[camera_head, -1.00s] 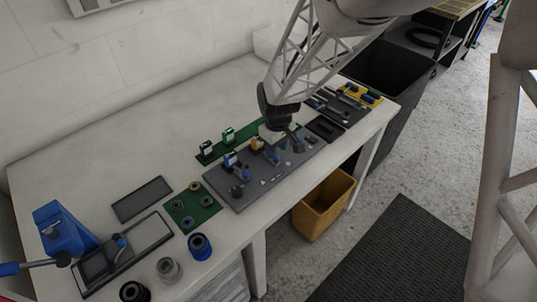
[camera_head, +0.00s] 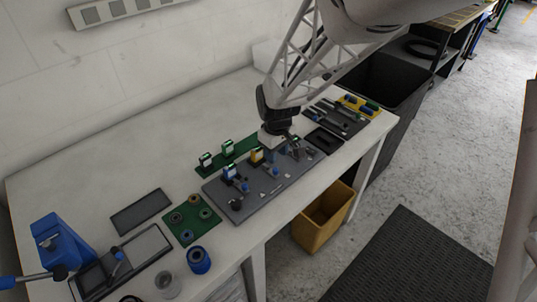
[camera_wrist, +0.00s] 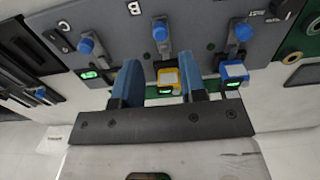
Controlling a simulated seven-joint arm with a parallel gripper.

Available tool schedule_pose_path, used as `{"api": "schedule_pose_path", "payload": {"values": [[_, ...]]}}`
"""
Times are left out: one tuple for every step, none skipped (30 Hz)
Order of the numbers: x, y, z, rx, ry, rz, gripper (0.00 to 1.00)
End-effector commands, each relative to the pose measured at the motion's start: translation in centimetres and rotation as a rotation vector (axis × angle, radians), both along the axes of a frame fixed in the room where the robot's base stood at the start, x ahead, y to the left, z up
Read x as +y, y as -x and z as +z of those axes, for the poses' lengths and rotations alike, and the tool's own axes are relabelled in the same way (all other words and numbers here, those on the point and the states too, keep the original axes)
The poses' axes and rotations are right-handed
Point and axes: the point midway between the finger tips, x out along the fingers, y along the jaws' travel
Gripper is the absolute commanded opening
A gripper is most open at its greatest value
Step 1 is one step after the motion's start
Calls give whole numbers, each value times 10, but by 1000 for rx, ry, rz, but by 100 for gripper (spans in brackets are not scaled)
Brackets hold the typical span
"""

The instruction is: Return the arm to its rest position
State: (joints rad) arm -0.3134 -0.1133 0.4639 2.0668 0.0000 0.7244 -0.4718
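My gripper (camera_head: 288,147) hangs from the arm above the far right part of the grey fixture board (camera_head: 238,212) on the white table. In the wrist view, the two blue fingers of my gripper (camera_wrist: 158,68) stand apart with nothing visibly held between them. The yellow-topped device (camera_wrist: 168,76) with a green display shows between the fingers, on the board side. A blue-topped device (camera_wrist: 234,71) sits to the right of the fingers. Blue-knobbed levers (camera_wrist: 160,32) stand in a row on the board. The exact height above the board cannot be told.
A green mat (camera_head: 192,220) with several rings and a dark pad (camera_head: 141,212) lie left of the board. A blue press (camera_head: 62,243) stands at the far left. A tool tray (camera_head: 335,118) lies right of the arm. A yellow bin (camera_head: 322,222) stands below the table edge.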

Motion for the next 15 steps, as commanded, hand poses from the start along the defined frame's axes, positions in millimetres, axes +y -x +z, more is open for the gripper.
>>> {"api": "schedule_pose_path", "payload": {"values": [[0, 0, 0, 0, 0, 0, 38], [0, 0, 0, 0, 0, 0, 38], [0, 0, 0, 0, 0, 0, 38], [0, 0, 0, 0, 0, 0, 38], [0, 0, 0, 0, 0, 0, 38], [0, 0, 0, 0, 0, -1, 38], [-1, 0, 1, -1, -1, -2, 38], [-1, 1, 2, -1, 0, -4, 38], [-2, 1, 3, -3, -1, -7, 38], [-3, 2, 5, -4, -1, -11, 38], [-5, 3, 7, -6, -1, -16, 38], [-8, 4, 11, -8, -3, -24, 38], [-10, 6, 14, -11, -4, -32, 38], [-13, 8, 18, -14, -4, -40, 38], [-17, 11, 24, -18, -5, -55, 38]]}}
